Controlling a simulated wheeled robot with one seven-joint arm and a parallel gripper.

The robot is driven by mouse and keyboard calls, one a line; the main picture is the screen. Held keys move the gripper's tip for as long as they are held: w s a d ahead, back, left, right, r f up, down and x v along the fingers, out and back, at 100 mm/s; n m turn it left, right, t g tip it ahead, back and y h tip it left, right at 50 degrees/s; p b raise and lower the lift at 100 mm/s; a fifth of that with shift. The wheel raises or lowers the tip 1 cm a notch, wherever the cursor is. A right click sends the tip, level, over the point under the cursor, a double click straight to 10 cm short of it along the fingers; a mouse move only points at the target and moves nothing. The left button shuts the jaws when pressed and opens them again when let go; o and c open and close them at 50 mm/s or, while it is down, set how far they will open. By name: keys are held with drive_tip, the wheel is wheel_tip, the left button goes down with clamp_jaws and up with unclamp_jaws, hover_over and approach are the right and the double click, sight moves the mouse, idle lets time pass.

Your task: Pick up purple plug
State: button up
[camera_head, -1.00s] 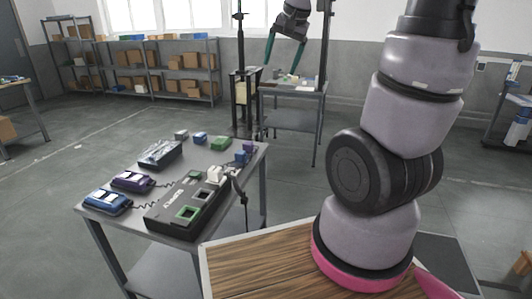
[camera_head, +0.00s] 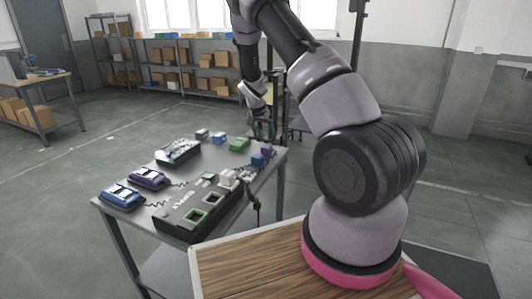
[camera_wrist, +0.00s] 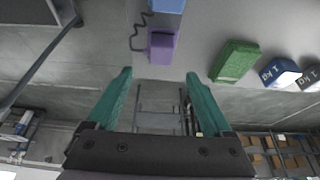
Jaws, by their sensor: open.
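The purple plug (camera_head: 267,150) is a small purple block near the right back edge of the grey table, beside a blue block (camera_head: 258,160). In the wrist view the purple plug (camera_wrist: 162,46) lies beyond my fingertips, a little left of midway between them, with a dark wavy cord beside it. My gripper (camera_wrist: 161,75) has two green fingers spread wide with nothing between them. In the head view my gripper (camera_head: 264,130) is above and behind the table's far right corner, small and partly unclear.
The table (camera_head: 230,225) also holds a black supply box (camera_head: 185,220), a purple device (camera_head: 148,178), a blue device (camera_head: 122,196) and a green block (camera_head: 239,144). Weights marked 1 kg (camera_wrist: 280,73) lie right of the green block. Shelves stand far behind.

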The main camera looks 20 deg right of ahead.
sight(266, 147)
drive_tip(key=x, duration=0.3)
drive_tip(key=shift+d+f, duration=0.1)
drive_tip(key=shift+f, duration=0.2)
drive_tip(key=shift+a+x, duration=0.1)
drive_tip(key=shift+x, duration=1.25)
drive_tip(key=shift+a+x, duration=0.15)
drive_tip(key=shift+x, duration=1.2)
drive_tip(key=shift+s+f, duration=0.1)
drive_tip(key=c, duration=1.3)
drive_tip(key=shift+r, duration=5.05)
drive_tip(key=shift+c, duration=0.2)
